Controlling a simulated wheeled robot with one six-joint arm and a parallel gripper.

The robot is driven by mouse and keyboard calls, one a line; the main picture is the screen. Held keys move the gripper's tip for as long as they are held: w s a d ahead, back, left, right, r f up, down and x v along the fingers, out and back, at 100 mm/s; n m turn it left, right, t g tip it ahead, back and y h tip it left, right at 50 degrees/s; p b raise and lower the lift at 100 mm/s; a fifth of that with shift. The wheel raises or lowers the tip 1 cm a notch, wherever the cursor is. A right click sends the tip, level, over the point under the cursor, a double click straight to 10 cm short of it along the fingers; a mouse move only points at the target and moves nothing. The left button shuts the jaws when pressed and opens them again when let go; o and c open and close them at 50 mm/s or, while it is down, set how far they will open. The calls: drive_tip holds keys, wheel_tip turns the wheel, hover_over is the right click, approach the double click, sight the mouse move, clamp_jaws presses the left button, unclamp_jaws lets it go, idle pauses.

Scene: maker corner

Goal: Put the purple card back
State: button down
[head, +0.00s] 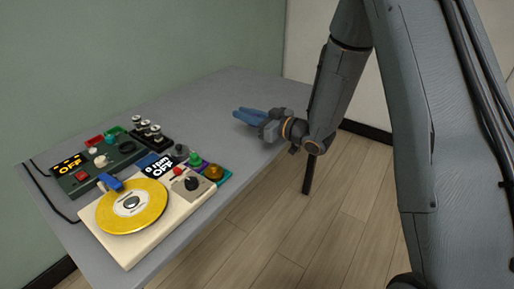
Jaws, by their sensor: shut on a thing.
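My gripper (238,115), with blue fingers, is over the right part of the grey table, to the right of and behind the devices. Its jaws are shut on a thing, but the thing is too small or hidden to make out. I cannot clearly see a purple card in the jaws. A small purple patch (223,180) shows at the right edge of the cream device, beside a teal piece; I cannot tell if it is a card.
The cream device (128,262) with a yellow disc (150,199) and knobs stands at the table's front. A dark device (76,184) reading OFF and a black box with several knobs (153,136) stand behind it. The grey table (215,104) is clear towards the back.

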sight(245, 146)
drive_tip(key=shift+f+p, duration=0.35)
drive_tip(key=shift+f, duration=4.45)
drive_tip(key=shift+f, duration=0.15)
drive_tip(key=c, duration=1.7)
unclamp_jaws()
